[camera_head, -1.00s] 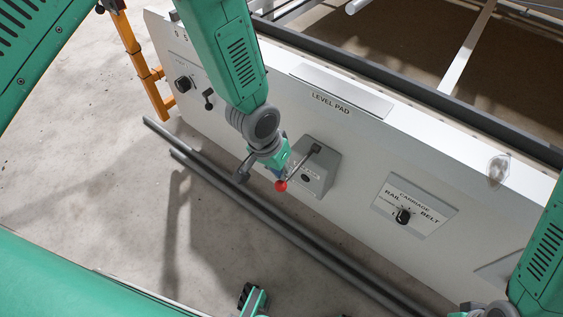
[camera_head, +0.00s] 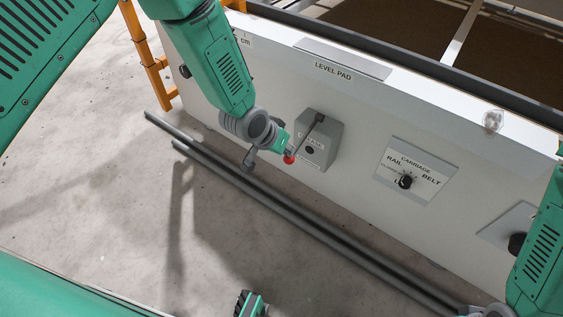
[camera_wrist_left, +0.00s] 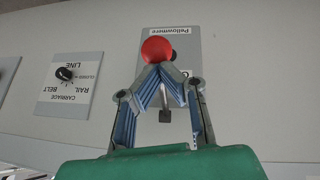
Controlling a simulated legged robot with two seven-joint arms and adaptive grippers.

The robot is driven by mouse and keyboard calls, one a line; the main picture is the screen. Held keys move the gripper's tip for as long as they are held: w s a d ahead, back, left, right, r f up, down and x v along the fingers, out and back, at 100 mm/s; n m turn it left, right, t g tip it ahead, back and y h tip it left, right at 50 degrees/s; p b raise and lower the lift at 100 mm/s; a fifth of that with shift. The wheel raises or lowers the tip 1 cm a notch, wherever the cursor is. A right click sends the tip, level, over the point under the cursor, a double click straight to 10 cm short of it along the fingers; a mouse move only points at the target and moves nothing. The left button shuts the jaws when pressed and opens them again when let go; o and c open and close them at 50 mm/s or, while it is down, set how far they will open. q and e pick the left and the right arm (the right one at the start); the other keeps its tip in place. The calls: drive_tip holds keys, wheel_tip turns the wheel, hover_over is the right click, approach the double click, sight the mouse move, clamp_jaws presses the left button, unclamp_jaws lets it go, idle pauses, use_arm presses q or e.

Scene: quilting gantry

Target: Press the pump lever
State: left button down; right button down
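The pump lever (camera_head: 306,138) is a thin rod with a red ball at its end, on a grey box (camera_head: 331,138) fixed to the white panel. In the head view it slants down and left from its pivot. My left gripper (camera_head: 285,153) is at the ball end. In the left wrist view the blue-padded fingers of my left gripper (camera_wrist_left: 160,72) close together around the rod just below the red ball (camera_wrist_left: 158,50). The rod runs back between the fingers to its pivot. The fingertips are partly hidden in the head view. My right gripper is out of view; only its arm shows at right.
A carriage selector (camera_head: 405,181) sits right of the lever box, and a level pad (camera_head: 343,60) lies on the ledge above. Dark rails (camera_head: 290,225) run along the floor below the panel. An orange frame (camera_head: 146,60) stands at left. Open concrete floor lies in front.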

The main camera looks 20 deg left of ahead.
use_arm(q)
drive_tip(key=f, duration=0.1)
drive_tip(key=f+t+b, duration=0.1)
drive_tip(key=shift+w+f+h, duration=0.2)
drive_tip(key=shift+f+h, duration=0.1)
drive_tip(key=shift+f, duration=0.1)
drive_tip(key=shift+w+f+t+b, duration=0.3)
drive_tip(key=shift+f+t, duration=0.1)
drive_tip(key=shift+f, duration=0.1)
drive_tip(key=shift+w+d+f, duration=0.15)
drive_tip(key=shift+f, duration=0.45)
wheel_tip(320, 180, up, 5)
drive_tip(key=p, duration=0.6)
approach(285, 156)
drive_tip(key=shift+w+r, duration=0.45)
drive_tip(key=shift+w, duration=0.15)
drive_tip(key=shift+a, duration=0.25)
